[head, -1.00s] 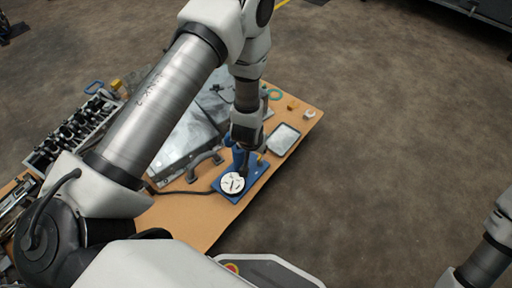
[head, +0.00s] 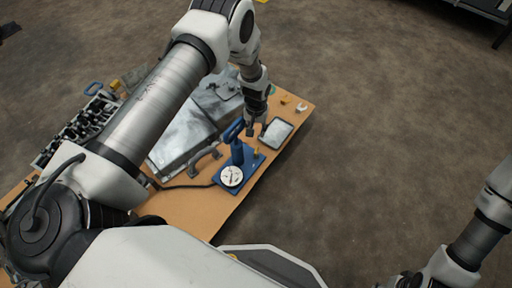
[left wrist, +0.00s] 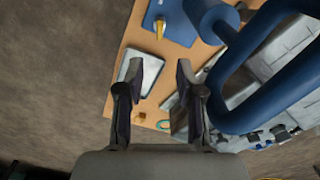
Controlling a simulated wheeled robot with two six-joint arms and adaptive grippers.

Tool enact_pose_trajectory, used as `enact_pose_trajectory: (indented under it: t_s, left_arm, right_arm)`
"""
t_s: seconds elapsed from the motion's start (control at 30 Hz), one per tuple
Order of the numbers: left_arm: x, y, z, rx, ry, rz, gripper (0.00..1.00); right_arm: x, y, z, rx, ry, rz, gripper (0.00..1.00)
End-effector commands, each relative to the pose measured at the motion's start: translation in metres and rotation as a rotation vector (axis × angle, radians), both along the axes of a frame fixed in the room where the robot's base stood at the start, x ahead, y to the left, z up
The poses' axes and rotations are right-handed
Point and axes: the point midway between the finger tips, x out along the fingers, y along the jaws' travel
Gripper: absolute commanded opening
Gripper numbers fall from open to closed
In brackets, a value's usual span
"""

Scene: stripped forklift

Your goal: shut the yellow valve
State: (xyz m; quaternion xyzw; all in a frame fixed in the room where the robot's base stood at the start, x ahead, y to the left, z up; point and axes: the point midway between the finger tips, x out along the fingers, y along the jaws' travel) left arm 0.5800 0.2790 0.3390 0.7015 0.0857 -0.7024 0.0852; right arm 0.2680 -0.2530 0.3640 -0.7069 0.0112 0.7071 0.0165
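The yellow valve (head: 257,152) is a small yellow lever on the blue base of a hand pump with a white gauge (head: 231,176). It also shows in the left wrist view (left wrist: 160,28), near the top, beyond my fingertips. My left gripper (left wrist: 152,76) is open and empty there, apart from the valve. In the head view the left gripper (head: 257,131) hangs above the table, just behind the valve and beside the pump's blue handle (head: 234,130).
The blue handle loop (left wrist: 262,75) fills the right of the left wrist view, close to my fingers. A metal tray (head: 277,133) lies right of the pump. Grey metal parts (head: 185,138) and a black hose (head: 185,187) lie to the left. The table front is clear.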

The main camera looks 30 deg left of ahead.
Motion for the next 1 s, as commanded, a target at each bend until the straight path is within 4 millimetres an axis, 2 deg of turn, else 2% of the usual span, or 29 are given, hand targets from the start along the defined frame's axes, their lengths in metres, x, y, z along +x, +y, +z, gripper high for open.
enact_pose_trajectory:
  t_s: [0.03, 0.1, 0.3, 0.4, 0.57, 0.83, 0.87, 0.93, 0.97, 1.0]
  left_arm:
    - [-0.001, 0.000, -0.018, 0.001, 0.001, 0.000, 0.36]
    - [-0.001, 0.000, -0.037, 0.001, 0.001, 0.000, 0.36]
    - [-0.001, 0.000, -0.090, -0.001, -0.001, 0.000, 0.36]
    - [0.000, -0.001, -0.109, -0.001, -0.002, -0.001, 0.36]
    - [0.001, -0.001, -0.125, -0.002, -0.005, -0.001, 0.36]
    - [0.000, -0.001, -0.126, -0.002, -0.005, -0.001, 0.36]
    - [0.000, -0.001, -0.126, -0.002, -0.005, -0.001, 0.29]
    - [0.000, -0.001, -0.126, -0.002, -0.005, -0.001, 0.05]
    - [0.000, -0.001, -0.126, -0.002, -0.005, -0.001, 0.00]
    - [0.000, -0.001, -0.126, -0.002, -0.005, -0.001, 0.00]
  right_arm:
    - [0.000, 0.000, -0.010, 0.000, 0.000, 0.000, 0.40]
    - [0.000, 0.000, -0.017, 0.000, 0.000, 0.000, 0.40]
    - [0.000, 0.000, -0.037, 0.000, 0.000, 0.000, 0.40]
    - [0.000, 0.000, -0.044, 0.000, 0.000, 0.000, 0.40]
    - [0.000, 0.000, -0.050, 0.000, 0.000, 0.000, 0.40]
    - [0.000, 0.000, -0.049, 0.000, 0.000, 0.000, 0.40]
    - [0.000, 0.000, -0.049, 0.000, 0.000, 0.000, 0.40]
    - [0.000, 0.000, -0.049, 0.000, 0.000, 0.000, 0.40]
    - [0.000, 0.000, -0.049, 0.000, 0.000, 0.000, 0.40]
    - [0.000, 0.000, -0.049, 0.000, 0.000, 0.000, 0.40]
